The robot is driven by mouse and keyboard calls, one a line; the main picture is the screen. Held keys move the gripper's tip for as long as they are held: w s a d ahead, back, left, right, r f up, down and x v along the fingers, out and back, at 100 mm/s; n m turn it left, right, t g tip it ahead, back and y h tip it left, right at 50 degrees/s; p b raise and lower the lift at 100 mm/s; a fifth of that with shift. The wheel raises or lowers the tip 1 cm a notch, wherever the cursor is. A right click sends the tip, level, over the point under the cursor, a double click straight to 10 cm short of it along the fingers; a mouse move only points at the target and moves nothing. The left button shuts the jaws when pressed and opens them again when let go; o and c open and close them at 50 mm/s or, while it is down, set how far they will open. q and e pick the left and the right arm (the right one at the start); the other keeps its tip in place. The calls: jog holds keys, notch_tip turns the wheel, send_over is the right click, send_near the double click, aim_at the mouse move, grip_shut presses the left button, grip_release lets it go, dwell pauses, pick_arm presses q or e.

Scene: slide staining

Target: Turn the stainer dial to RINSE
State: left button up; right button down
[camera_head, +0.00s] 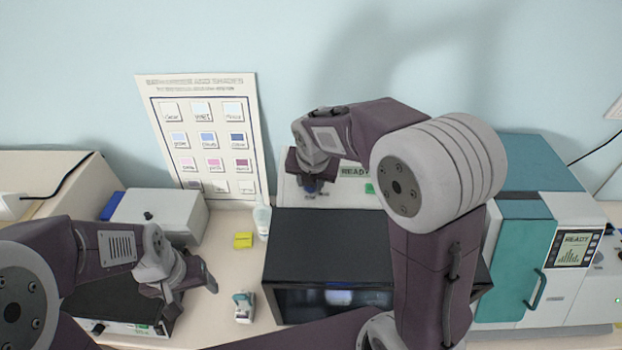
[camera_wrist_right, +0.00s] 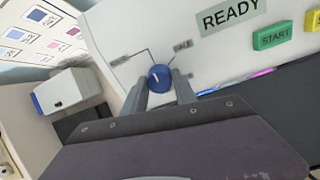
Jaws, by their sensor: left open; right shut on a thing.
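The stainer's white front panel (camera_head: 335,200) stands at the back in the head view, behind the black box. The wrist view shows its blue dial (camera_wrist_right: 159,78), with a white pointer mark facing roughly up, and small labels to either side too blurred to read. My right gripper (camera_wrist_right: 158,88) is shut on the dial, one finger on each side. In the head view my right gripper (camera_head: 308,188) is at the panel's left part and mostly hides the dial. My left gripper (camera_head: 192,283) is open and empty at the lower left.
The panel's READY label (camera_wrist_right: 230,16) and green START button (camera_wrist_right: 272,36) lie right of the dial. A black box (camera_head: 325,235) stands in front. A yellow block (camera_head: 243,240) and a small white-teal item (camera_head: 243,307) lie on the counter. A teal-white machine (camera_head: 525,255) stands right.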

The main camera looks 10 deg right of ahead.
jog(key=shift+s+f, duration=0.2)
jog(key=shift+f, duration=0.05)
jog(key=c, duration=1)
grip_release()
jog(key=shift+w+r, duration=0.1)
jog(key=shift+r, duration=0.25)
jog(key=b+v, duration=0.1)
jog(key=v, duration=0.7)
jog(key=shift+r, duration=0.3)
jog(key=shift+a, duration=0.1)
